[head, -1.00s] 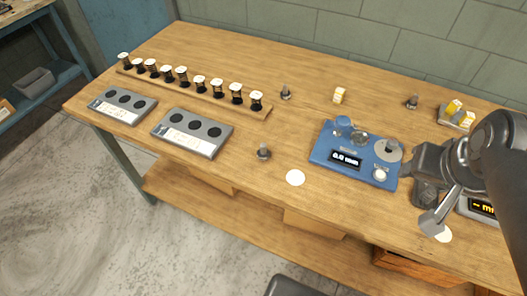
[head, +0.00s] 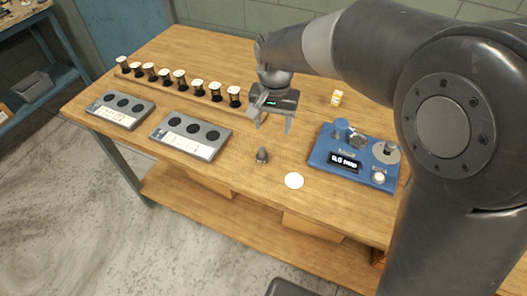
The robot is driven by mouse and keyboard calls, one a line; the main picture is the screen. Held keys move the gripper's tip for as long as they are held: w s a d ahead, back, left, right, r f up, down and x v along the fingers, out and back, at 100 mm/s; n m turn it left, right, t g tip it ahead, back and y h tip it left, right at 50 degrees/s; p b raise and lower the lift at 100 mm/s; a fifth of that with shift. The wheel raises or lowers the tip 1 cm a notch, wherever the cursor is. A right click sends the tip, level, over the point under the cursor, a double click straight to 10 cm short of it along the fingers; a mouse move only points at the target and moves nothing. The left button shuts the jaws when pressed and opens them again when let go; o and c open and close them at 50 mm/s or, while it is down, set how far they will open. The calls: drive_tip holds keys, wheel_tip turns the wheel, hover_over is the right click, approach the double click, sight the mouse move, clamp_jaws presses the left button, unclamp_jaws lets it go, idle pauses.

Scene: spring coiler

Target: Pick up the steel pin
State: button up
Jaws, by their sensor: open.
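A small dark steel pin (head: 262,155) with a wider base stands upright on the wooden table, left of a white disc. My gripper (head: 273,128) is open and empty, with its fingers pointing down. In the picture it is just above the pin, and the fingers appear apart from it. The exact height and depth between them cannot be told from this view. A similar pin seen earlier farther back is now hidden behind my gripper and arm.
A blue coiler (head: 350,158) with a display stands to the right. A white disc (head: 293,180) lies nearby. Two grey trays (head: 190,137) (head: 120,110) and a rack of black-and-white spools (head: 180,84) are to the left. A yellow-white box (head: 336,98) stands behind.

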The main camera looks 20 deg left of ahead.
sight(262, 148)
drive_tip(key=a+f, duration=0.1)
drive_tip(key=a, duration=0.1)
drive_tip(key=shift+s+a+f, duration=0.35)
drive_tip(key=shift+a+f, duration=0.05)
wheel_tip(262, 148, down, 5)
drive_tip(key=shift+a+r, duration=0.15)
drive_tip(key=shift+f, duration=3.15)
drive_tip(key=c, duration=1.1)
drive_tip(key=shift+c, duration=0.2)
drive_tip(key=shift+r, duration=0.15)
